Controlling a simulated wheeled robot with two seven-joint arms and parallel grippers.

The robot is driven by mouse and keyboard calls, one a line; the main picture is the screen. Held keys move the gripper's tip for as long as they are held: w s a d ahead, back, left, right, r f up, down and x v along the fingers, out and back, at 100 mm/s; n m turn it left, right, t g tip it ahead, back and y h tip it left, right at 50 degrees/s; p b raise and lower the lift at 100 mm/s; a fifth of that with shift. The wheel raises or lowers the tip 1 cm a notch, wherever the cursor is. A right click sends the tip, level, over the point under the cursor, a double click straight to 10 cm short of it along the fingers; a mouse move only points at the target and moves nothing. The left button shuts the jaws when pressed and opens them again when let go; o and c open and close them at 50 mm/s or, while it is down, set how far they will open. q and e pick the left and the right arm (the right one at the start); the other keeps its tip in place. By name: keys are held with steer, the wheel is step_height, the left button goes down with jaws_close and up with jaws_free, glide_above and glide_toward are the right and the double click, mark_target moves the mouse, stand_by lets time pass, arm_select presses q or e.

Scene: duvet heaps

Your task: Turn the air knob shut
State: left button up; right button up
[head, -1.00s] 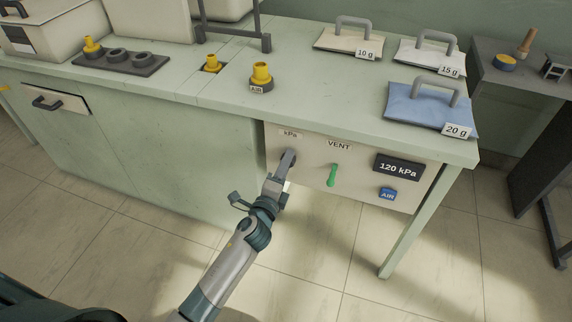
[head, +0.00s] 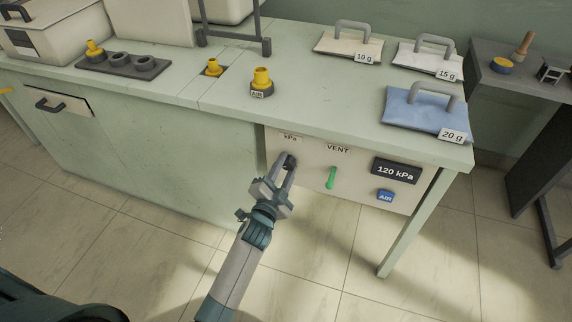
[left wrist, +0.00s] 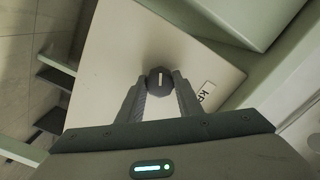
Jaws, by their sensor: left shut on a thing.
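The dark round knob (left wrist: 159,79) with a pale pointer line sits on the pale front panel (head: 345,195), by the kPa label (head: 290,139). In the head view the knob (head: 290,160) is partly hidden by my fingers. My left gripper (head: 283,167) is shut on the knob; in the left wrist view its fingers (left wrist: 159,90) press on both sides of it. The panel's display (head: 396,171) reads 120 kPa. A green VENT lever (head: 331,178) and a blue AIR button (head: 386,196) are to the right. My right gripper is not in view.
A yellow AIR fitting (head: 262,82) stands on the green bench top (head: 330,105) above the panel. Weighted pads with handles, such as the blue 20 g pad (head: 410,112), lie at the right. The floor before the panel is clear.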

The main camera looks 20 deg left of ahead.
arm_select(q)
steer(key=shift+n, duration=0.4)
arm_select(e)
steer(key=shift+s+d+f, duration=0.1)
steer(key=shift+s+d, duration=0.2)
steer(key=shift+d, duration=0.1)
arm_select(q)
steer(key=shift+f, duration=0.1)
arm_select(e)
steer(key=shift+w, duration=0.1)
arm_select(q)
steer(key=o, duration=1)
steer(key=shift+o, duration=0.2)
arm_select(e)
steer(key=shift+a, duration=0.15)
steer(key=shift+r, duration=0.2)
arm_select(q)
steer(key=s, duration=1.7)
steer(key=shift+s+a, duration=0.2)
steer(key=shift+a, duration=0.1)
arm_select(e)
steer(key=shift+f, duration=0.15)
